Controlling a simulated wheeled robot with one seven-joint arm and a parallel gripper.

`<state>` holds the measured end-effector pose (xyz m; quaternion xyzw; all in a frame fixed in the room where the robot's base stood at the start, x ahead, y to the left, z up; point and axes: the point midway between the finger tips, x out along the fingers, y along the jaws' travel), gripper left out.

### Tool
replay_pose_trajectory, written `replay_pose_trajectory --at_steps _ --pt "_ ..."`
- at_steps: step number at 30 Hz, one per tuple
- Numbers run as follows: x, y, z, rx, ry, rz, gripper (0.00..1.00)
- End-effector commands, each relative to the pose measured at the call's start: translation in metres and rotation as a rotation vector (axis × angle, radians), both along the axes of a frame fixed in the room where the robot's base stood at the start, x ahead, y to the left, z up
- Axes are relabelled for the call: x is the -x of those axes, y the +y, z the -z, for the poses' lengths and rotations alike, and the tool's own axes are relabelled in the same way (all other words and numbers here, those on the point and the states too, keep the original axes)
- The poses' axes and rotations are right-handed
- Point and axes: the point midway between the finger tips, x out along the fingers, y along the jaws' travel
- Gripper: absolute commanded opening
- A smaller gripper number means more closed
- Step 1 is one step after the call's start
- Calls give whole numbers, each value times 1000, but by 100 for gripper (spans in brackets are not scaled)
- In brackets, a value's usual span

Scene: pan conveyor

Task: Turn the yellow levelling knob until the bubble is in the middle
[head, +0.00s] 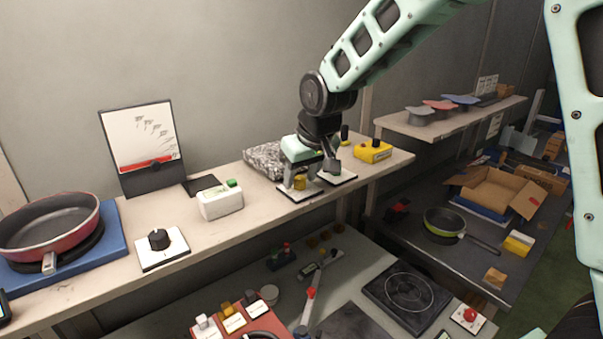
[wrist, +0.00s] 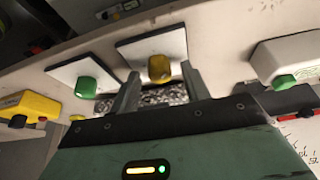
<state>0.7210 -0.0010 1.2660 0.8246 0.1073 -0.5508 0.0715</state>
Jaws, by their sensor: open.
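The yellow knob (head: 299,183) sits on a white plate (head: 291,195) on the upper shelf. My gripper (head: 301,180) is open, pointing down, with its fingers on either side of this knob. In the wrist view the yellow knob (wrist: 159,67) shows between the two fingertips (wrist: 160,75), with gaps on both sides. I cannot tell a clear bubble in either view. A small device with a yellow and a green part (wrist: 120,10) shows at the top of the wrist view, too small to read.
A green knob (wrist: 86,88) on its own white plate is close beside one finger. A white box with a green button (head: 220,201) and a yellow box (head: 373,151) flank the area. The shelf front (head: 262,209) is bare.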

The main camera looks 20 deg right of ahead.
Motion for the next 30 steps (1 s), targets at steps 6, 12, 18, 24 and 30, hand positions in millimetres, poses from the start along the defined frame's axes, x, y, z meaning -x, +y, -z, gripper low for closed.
replay_pose_trajectory --at_steps 6,12,18,24,30 --pt "0 0 0 0 0 0 5" --pt "0 1 1 1 0 11 2" --pt "0 3 3 1 -1 126 2" --pt "0 3 1 0 -1 247 2" --pt "0 2 -1 -1 -1 281 2"
